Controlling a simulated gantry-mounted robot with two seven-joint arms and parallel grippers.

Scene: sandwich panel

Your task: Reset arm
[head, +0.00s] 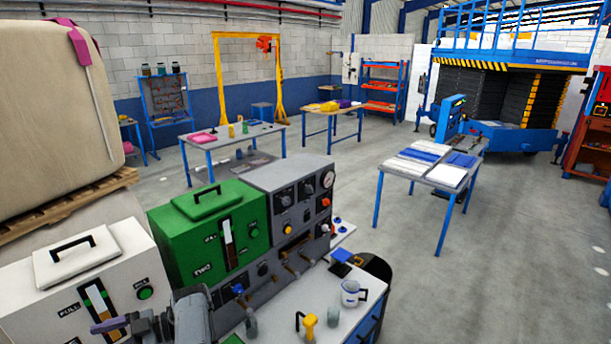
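Grey parts at the bottom left of the head view look like my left arm, with what seems to be the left gripper (112,325) in front of the white box's gauge. Its fingers are not clear, and I cannot tell whether it is open or shut or holds anything. My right gripper is not in view. A white box (30,310) with a black-handled lid and a green box (190,255) stand beside a grey control panel (285,175) with knobs, levers and a dial.
A white worktop (285,325) holds a white mug (352,292) and a yellow-handled item (308,325). A large beige sack (50,90) on a pallet stands at left. A table with panels (395,170) is at right; the floor (530,270) beyond is open.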

